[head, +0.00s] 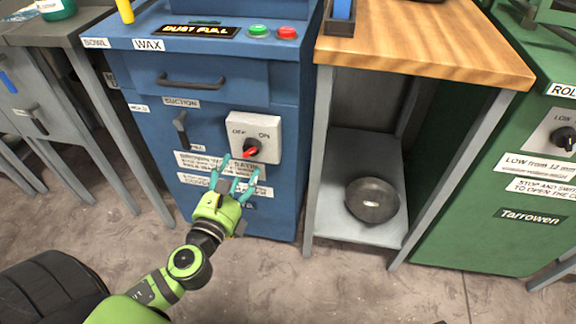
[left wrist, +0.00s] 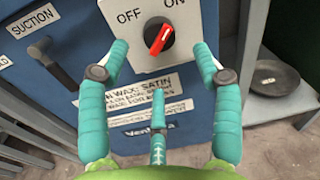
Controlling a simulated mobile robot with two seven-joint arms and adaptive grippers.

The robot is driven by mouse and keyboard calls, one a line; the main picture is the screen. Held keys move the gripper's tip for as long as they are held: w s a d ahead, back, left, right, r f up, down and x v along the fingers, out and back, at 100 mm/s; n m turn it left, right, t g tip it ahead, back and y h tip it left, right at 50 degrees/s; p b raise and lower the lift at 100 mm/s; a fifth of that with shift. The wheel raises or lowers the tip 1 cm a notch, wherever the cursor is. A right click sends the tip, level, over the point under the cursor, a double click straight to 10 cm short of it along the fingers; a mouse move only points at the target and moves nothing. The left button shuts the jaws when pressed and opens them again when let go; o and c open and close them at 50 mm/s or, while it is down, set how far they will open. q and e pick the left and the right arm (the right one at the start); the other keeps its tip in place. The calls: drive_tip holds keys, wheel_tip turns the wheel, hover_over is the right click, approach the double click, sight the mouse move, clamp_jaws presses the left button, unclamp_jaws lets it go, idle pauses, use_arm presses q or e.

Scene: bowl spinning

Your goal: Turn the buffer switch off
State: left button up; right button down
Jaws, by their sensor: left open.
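The buffer switch (head: 252,148) is a black knob with a red pointer on a light grey plate, marked OFF at left and ON at right, on the front of a blue cabinet. In the left wrist view the red pointer (left wrist: 161,39) tilts up and to the right, toward ON. My left gripper (head: 241,168) is open and empty, with teal fingers just below and in front of the switch. In the left wrist view two fingers stand either side of the knob and the third is below it; contact cannot be told. My right gripper is not in view.
A suction lever (head: 181,127) sits left of the switch, below a drawer handle (head: 190,82). Green (head: 258,31) and red (head: 287,33) buttons are on top of the cabinet. A dark bowl (head: 372,200) lies on the lower shelf of the wooden-topped table at right.

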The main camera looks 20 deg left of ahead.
sight(248, 153)
use_arm(q)
drive_tip(key=w, duration=0.3)
drive_tip(key=w+a, duration=0.1)
drive_tip(key=w, duration=0.2)
drive_tip(key=shift+a, duration=0.1)
drive_tip(key=shift+w, duration=0.4)
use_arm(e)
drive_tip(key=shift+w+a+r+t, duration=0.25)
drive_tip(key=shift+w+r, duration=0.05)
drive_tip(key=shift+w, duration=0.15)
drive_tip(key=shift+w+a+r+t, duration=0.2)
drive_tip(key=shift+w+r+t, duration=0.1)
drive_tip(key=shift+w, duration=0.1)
use_arm(q)
drive_tip(key=shift+r, duration=0.1)
drive_tip(key=c, duration=1.1)
